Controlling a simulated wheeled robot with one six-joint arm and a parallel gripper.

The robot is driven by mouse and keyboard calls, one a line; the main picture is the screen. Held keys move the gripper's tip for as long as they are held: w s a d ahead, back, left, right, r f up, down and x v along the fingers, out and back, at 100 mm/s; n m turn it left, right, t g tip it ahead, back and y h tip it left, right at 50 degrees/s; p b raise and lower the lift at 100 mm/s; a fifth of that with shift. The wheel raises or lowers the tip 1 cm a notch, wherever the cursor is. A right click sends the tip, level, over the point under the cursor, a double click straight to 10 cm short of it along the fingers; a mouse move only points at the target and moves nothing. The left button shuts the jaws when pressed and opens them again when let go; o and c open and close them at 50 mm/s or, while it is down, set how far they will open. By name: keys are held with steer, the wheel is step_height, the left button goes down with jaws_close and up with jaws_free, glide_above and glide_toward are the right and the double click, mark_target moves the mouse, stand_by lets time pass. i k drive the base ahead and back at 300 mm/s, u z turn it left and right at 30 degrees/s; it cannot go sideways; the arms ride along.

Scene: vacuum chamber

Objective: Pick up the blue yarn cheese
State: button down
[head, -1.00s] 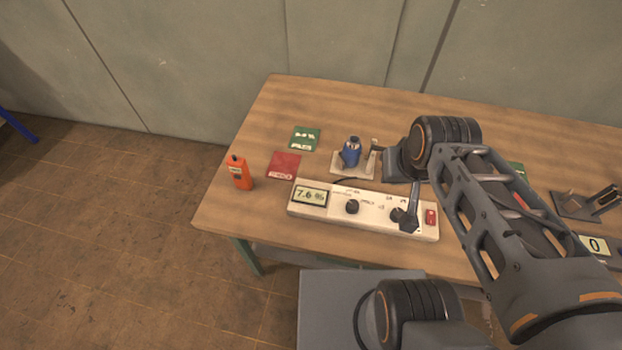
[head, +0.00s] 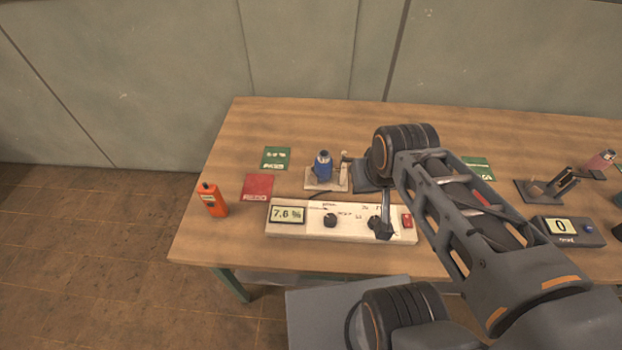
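The blue yarn cheese (head: 323,165) stands upright on a small pale stand (head: 312,185) on the wooden table, left of my arm. It has a dark top. My arm reaches in from the lower right. Its thick dark joint is just right of the stand and hides part of the table there. Nothing is seen touching the blue yarn cheese.
A white panel (head: 290,230) reading 7.6 % with knobs lies in front of the stand. A red card (head: 257,187), green card (head: 275,158) and orange device (head: 212,200) are left. A counter box (head: 585,236), dark metal stand (head: 530,190) and pink item (head: 601,160) are right.

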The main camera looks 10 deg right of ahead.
mark_target(324, 162)
steer(key=z, duration=0.05)
steer(key=k, duration=1)
steer(key=u, duration=0.8)
steer(key=i, duration=1.2)
steer(key=u, duration=0.2)
